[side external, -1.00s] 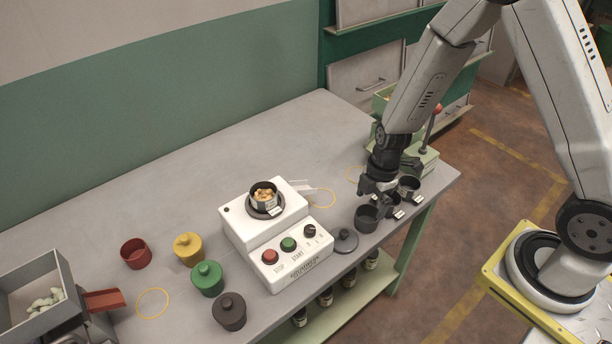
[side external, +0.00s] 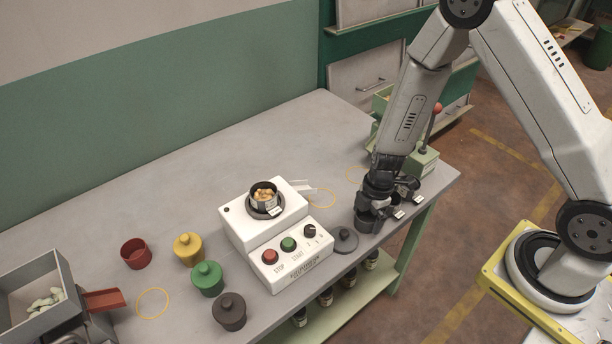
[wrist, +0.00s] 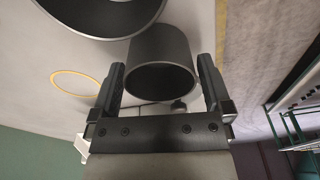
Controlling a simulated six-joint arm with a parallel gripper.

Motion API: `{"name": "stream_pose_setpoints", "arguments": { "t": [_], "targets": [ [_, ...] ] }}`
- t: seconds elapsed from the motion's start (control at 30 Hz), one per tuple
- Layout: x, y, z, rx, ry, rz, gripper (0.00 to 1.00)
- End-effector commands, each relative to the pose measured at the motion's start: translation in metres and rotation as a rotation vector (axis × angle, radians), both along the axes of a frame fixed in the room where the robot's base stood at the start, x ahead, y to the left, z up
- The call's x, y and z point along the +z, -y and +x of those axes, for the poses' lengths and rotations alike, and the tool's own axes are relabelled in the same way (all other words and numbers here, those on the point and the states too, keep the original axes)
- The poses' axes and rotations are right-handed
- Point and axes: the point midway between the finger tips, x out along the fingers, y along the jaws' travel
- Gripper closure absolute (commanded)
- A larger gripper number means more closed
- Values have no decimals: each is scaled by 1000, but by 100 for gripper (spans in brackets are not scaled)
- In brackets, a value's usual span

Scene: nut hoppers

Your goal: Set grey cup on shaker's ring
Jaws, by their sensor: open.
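My gripper (side external: 374,208) is low over the dark cups at the table's right end. In the wrist view my gripper (wrist: 162,82) is open, with a finger on each side of a dark grey cup (wrist: 162,48). Narrow gaps show between cup and fingers. In the side view a grey cup (side external: 366,224) shows at the gripper's lower end, partly hidden by it. The white shaker (side external: 235,236) stands to the left. Its dark ring (side external: 264,212) bears a black cup (side external: 264,193) holding nuts.
Another dark cup (wrist: 100,8) is beside the first in the wrist view. Red, yellow, green and brown pots stand left of the shaker. The table behind the shaker is clear.

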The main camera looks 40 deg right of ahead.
Motion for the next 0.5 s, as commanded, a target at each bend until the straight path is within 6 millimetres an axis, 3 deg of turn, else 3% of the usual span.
{"name": "stream_pose_setpoints", "arguments": {
  "t": [0.3,0.37,0.5],
  "targets": [
    [0,0,0,0,0,0,0],
    [0,0,0,0,0,0,16],
    [0,0,0,0,0,0,60]
  ]
}}
